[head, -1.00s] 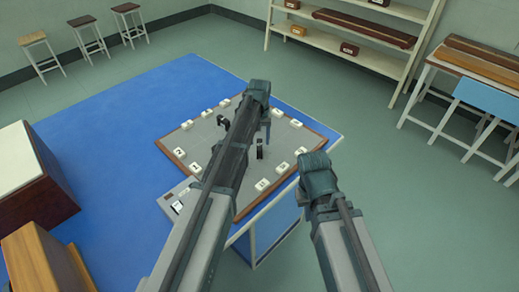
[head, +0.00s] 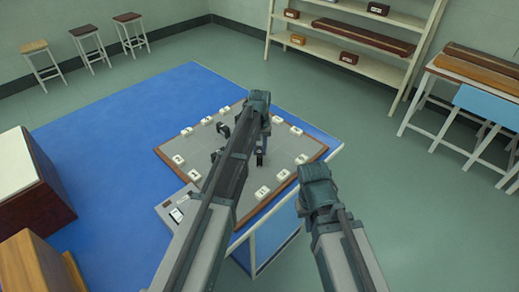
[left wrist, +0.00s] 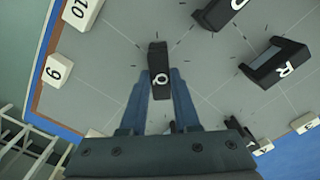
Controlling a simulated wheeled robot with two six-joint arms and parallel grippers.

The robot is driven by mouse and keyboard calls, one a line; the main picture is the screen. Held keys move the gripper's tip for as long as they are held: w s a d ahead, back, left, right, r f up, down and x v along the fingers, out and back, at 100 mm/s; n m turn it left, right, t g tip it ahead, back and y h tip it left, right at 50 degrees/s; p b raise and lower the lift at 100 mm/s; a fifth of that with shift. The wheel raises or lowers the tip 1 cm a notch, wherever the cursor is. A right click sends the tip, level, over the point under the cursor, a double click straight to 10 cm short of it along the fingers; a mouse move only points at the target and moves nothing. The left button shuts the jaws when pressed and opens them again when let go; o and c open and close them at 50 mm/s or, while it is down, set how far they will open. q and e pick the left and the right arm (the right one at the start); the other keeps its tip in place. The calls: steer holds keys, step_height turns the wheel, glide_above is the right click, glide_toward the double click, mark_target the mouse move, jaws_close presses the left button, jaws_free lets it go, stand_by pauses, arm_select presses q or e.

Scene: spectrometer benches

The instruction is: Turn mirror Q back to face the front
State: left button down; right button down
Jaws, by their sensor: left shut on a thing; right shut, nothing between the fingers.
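Mirror Q (left wrist: 161,82) is a small black upright block with a white letter Q on top. It stands on the grey board (head: 293,148) and also shows in the head view (head: 260,159) below my left wrist. My left gripper (left wrist: 160,74) has its two blue-grey fingers on either side of mirror Q, shut on it. The letter reads nearly upright in the left wrist view. My right gripper (head: 318,190) is off the board's near right edge; its fingers are hidden behind the wrist.
Black mirror R (left wrist: 277,62) and another black lettered mirror (left wrist: 220,12) stand to the right of Q in the left wrist view. White number blocks, such as 9 (left wrist: 58,70) and 10 (left wrist: 82,12), line the board's edge. A shelf (head: 350,55) stands at the back.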

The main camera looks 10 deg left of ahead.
arm_select(q)
steer(key=shift+m, duration=0.3)
steer(key=m, duration=0.3)
steer(key=shift+m, duration=2.6)
steer(key=c, duration=0.6)
jaws_free()
steer(key=shift+c, duration=0.2)
steer(key=shift+r, duration=0.15)
